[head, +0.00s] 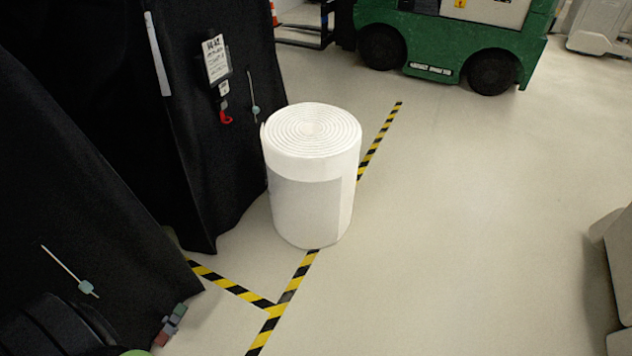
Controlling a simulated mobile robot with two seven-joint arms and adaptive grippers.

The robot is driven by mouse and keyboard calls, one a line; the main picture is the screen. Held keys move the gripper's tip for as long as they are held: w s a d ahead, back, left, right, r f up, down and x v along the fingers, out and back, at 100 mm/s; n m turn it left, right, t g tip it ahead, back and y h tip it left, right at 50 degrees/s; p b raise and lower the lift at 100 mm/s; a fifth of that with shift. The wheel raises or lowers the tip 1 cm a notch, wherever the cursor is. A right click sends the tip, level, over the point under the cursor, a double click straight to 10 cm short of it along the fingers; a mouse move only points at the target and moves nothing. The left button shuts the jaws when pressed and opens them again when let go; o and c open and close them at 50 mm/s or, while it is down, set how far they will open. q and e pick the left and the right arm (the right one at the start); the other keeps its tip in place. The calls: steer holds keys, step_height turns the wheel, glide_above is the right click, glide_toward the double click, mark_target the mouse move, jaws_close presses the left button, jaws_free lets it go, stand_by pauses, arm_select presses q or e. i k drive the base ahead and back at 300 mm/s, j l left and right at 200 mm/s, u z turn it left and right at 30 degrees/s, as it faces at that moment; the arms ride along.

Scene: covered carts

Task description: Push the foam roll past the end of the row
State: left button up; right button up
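The white foam roll (310,190) stands upright on the floor near the middle of the head view. Its spiral end faces up, and a paler band runs round its upper part. It stands over the yellow-black floor tape (299,273), which shows in front of it and again behind it. The row of black covered carts (215,150) is on the left; the roll is close beside the far cart, and I cannot tell whether they touch. Neither of my grippers shows.
A nearer black-covered cart (60,200) fills the left side. A green forklift (450,45) stands at the back, its forks pointing left. Grey shapes (615,255) edge the right side. The floor (480,210) between them is clear. An orange cone (274,12) is far back.

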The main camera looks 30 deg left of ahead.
mark_target(311, 151)
steer(key=i+j+u, duration=0.45)
steer(key=i, duration=0.4)
steer(key=i+j+u, duration=0.25)
steer(key=i, duration=0.2)
